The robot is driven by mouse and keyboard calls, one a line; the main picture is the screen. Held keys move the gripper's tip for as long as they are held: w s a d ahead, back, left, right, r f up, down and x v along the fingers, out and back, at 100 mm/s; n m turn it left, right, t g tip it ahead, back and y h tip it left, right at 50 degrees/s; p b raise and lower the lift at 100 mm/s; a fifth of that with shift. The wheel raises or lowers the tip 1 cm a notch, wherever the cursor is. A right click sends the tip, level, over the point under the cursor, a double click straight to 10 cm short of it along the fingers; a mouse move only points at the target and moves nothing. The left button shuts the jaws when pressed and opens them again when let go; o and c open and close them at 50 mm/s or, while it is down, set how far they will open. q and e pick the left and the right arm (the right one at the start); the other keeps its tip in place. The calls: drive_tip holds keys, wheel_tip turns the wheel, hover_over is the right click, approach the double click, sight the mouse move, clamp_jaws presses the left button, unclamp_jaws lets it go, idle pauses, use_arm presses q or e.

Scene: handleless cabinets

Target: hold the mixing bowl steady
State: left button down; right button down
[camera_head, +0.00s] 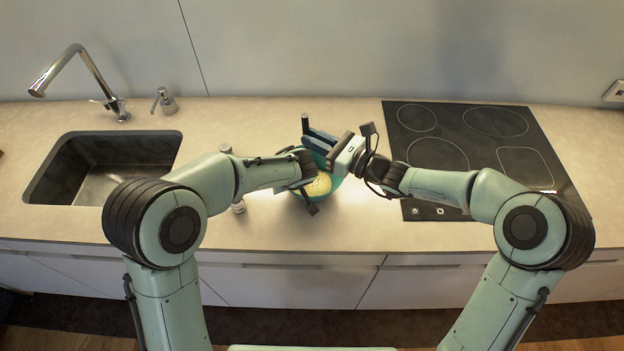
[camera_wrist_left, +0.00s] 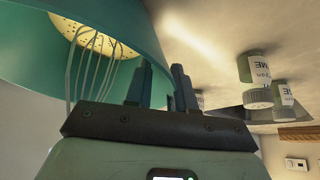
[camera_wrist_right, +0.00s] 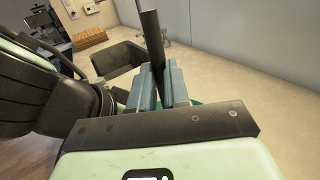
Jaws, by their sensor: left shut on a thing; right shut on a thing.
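The teal mixing bowl (camera_head: 338,182) stands on the counter between sink and cooktop, partly hidden by my grippers, with pale yellow batter (camera_head: 319,186) inside. My left gripper (camera_head: 307,178) is at its left side; in the left wrist view its fingers (camera_wrist_left: 162,88) are shut on the bowl wall (camera_wrist_left: 120,30). Whisk wires (camera_wrist_left: 90,65) reach into the bowl there. My right gripper (camera_head: 318,140) is above the bowl, shut on the whisk's dark handle (camera_head: 305,123), which also stands up between the fingers in the right wrist view (camera_wrist_right: 152,40).
The sink (camera_head: 105,165) with its faucet (camera_head: 85,70) and a soap dispenser (camera_head: 165,101) lie left. The black cooktop (camera_head: 470,150) lies right. Small labelled bottles (camera_wrist_left: 255,72) stand close left of the bowl, partly behind my left arm. The counter's front edge is clear.

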use_arm(q)
drive_tip(key=shift+s+a+f, duration=0.1)
drive_tip(key=shift+f, duration=0.1)
use_arm(e)
wheel_tip(320, 180, up, 9)
idle(0.7)
idle(0.5)
drive_tip(key=shift+r, duration=2.5)
use_arm(q)
drive_tip(key=c, duration=0.9)
unclamp_jaws()
drive_tip(key=shift+c, duration=0.2)
drive_tip(key=shift+o, duration=0.3)
drive_tip(key=shift+r, duration=0.15)
